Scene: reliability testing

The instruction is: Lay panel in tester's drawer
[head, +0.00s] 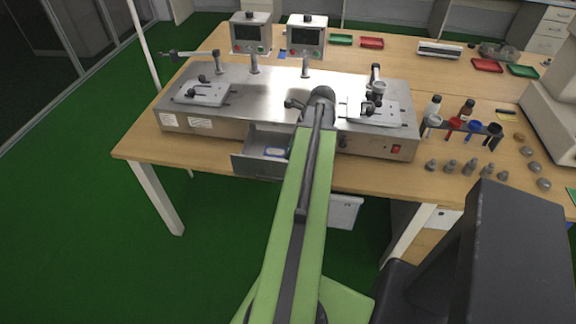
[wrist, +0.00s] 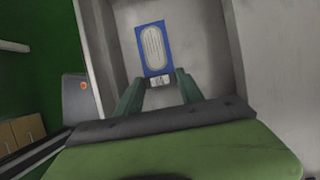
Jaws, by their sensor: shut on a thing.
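The panel (wrist: 152,48) is a blue plate with a white oval and a small label at its near end. In the wrist view my gripper (wrist: 158,80) is shut on that near end, with a finger at each side. The panel is over or in the tester's open drawer (head: 254,166); whether it touches the floor is unclear. In the head view a blue and white part of the panel (head: 274,152) shows inside the drawer, left of my arm, which hides my gripper. The tester (head: 275,92) is a long metal box on the wooden table.
The drawer's side wall (wrist: 97,48) is close left of my gripper in the wrist view. Two display units (head: 250,34) stand behind the tester. Bottles and holders (head: 462,127) and several grey weights (head: 470,167) are to the right. Green floor is free at left.

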